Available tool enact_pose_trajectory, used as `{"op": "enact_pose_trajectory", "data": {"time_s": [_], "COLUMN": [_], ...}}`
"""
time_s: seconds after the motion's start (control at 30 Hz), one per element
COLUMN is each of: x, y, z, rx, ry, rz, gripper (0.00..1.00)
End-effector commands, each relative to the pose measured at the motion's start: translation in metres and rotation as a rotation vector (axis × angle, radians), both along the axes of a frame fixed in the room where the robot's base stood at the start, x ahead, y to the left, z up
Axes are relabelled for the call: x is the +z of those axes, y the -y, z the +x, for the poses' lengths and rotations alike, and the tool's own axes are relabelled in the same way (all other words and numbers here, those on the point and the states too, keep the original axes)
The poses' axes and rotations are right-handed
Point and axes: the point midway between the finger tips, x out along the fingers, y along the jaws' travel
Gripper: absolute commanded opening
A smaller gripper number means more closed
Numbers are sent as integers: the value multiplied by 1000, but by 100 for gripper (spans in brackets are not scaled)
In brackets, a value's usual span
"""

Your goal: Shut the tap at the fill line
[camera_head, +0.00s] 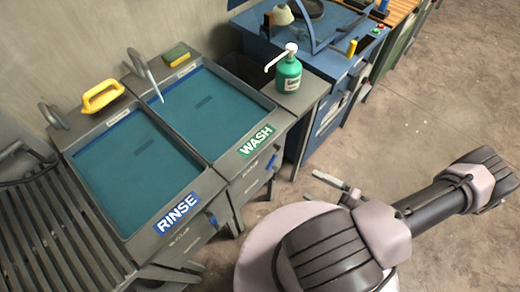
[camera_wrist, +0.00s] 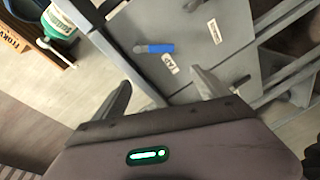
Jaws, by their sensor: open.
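Two grey basins with teal water stand side by side in the head view: the RINSE basin (camera_head: 205,190) in front and the WASH basin (camera_head: 262,103) behind it. Each has a grey curved spout at its back, rinse (camera_head: 53,117) and wash (camera_head: 143,70). A blue lever sits on the front of the rinse unit (camera_head: 212,219) and another on the wash unit (camera_head: 272,162). The wrist view shows one blue lever (camera_wrist: 155,48) beside a small white label on a grey panel. My gripper (camera_wrist: 160,88) is open and empty, apart from that lever. I cannot make out a fill line.
A green pump bottle (camera_head: 288,74) stands right of the wash basin. A yellow-handled brush (camera_head: 102,96) and a sponge (camera_head: 177,54) lie on the back ledge. A slatted rack (camera_head: 50,230) is at left, a blue machine (camera_head: 335,55) behind. Floor at right is clear.

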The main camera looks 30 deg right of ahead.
Motion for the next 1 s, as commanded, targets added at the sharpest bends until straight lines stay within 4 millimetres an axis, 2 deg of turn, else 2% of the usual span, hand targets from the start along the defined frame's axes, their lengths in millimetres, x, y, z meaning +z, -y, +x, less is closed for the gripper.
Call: {"op": "enact_pose_trajectory", "data": {"time_s": [0.03, 0.1, 0.17, 0.27, 0.7, 0.83, 1.0], "x": [-13, -24, -29, -30, -32, -31, -30], "y": [-5, -8, -10, -15, -60, -66, -70], "z": [-4, -7, -6, 4, 121, 142, 155], "rx": [-81, -159, -189, -195, -185, -189, -192], "ry": [-9, -17, -19, -21, -23, -21, -20], "rz": [98, 197, 238, 255, 246, 246, 244], "gripper": [85, 85, 85, 85, 85, 85, 85]}}
